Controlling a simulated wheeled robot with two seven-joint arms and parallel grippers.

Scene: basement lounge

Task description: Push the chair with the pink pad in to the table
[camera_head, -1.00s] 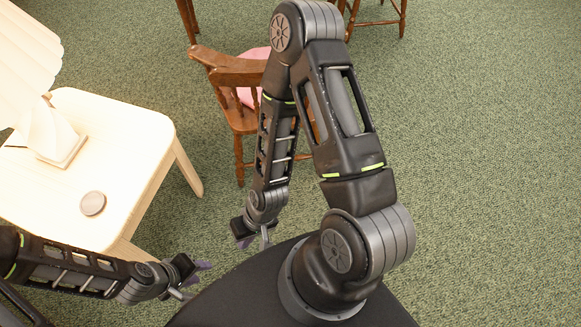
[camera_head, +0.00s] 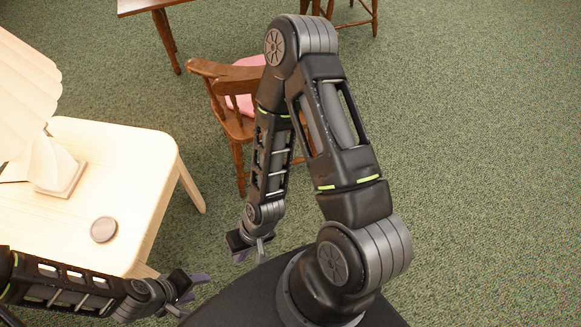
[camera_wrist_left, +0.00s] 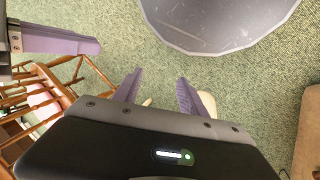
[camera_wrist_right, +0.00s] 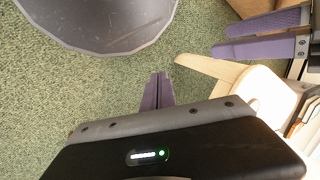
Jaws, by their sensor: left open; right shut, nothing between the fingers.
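The wooden chair (camera_head: 229,107) with the pink pad (camera_head: 245,103) stands at the upper middle of the head view, partly hidden behind my right arm. Its backrest faces me. It also shows at the left of the left wrist view (camera_wrist_left: 62,82). Part of a brown wooden table (camera_head: 150,6) shows at the top edge, beyond the chair. My right gripper (camera_head: 252,251) is shut and empty, on the near side of the chair and apart from it. My left gripper (camera_head: 197,287) is open and empty, near the pale side table's front corner.
A pale side table (camera_head: 150,170) with a white lamp (camera_head: 50,165) and a round disc (camera_head: 104,229) stands at the left, close to my left arm. Other wooden chair legs (camera_head: 362,12) show at the top. Green carpet to the right is clear.

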